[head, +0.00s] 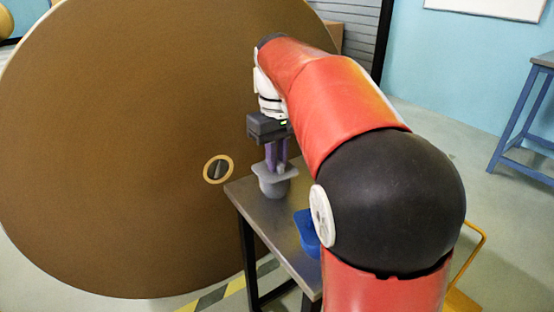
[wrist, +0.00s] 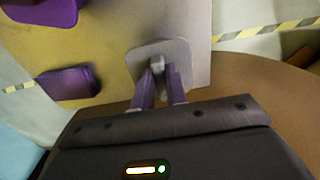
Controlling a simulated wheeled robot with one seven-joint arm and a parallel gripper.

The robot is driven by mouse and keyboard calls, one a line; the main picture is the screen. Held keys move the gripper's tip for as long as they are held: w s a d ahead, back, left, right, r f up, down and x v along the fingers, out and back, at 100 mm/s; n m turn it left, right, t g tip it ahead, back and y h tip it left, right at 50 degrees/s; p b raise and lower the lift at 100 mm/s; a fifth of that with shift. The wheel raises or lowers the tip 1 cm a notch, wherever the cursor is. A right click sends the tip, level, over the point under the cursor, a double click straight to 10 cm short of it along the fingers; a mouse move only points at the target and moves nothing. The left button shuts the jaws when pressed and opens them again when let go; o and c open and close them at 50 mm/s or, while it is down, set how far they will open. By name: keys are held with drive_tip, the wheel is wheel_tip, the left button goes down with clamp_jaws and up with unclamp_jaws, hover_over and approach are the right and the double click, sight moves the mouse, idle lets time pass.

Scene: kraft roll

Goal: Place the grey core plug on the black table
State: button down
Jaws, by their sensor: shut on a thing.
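The grey core plug (head: 273,186) hangs upright below my gripper (head: 276,160), with its wide flange at the top. My gripper's purple fingers are shut on the plug's top grip. The plug is over the left part of the black-legged table (head: 246,200), which has a grey metal top. Its base is at or just above the top; I cannot tell if it touches. In the wrist view, the plug's square flange (wrist: 166,50) shows around the fingertips (wrist: 158,75), over the tabletop (wrist: 112,40). The plug's underside is hidden there.
A huge brown kraft roll (head: 120,130) stands close left of the table, its ringed core hole (head: 218,169) facing me. A blue object (head: 306,232) on the table is partly hidden by my arm. Two purple-looking objects (wrist: 70,83) show in the wrist view. A blue-legged table (head: 520,120) stands far right.

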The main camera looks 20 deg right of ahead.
drive_tip(key=c, duration=1.4)
unclamp_jaws()
wheel_tip(320, 180, up, 12)
drive_tip(key=p, duration=0.3)
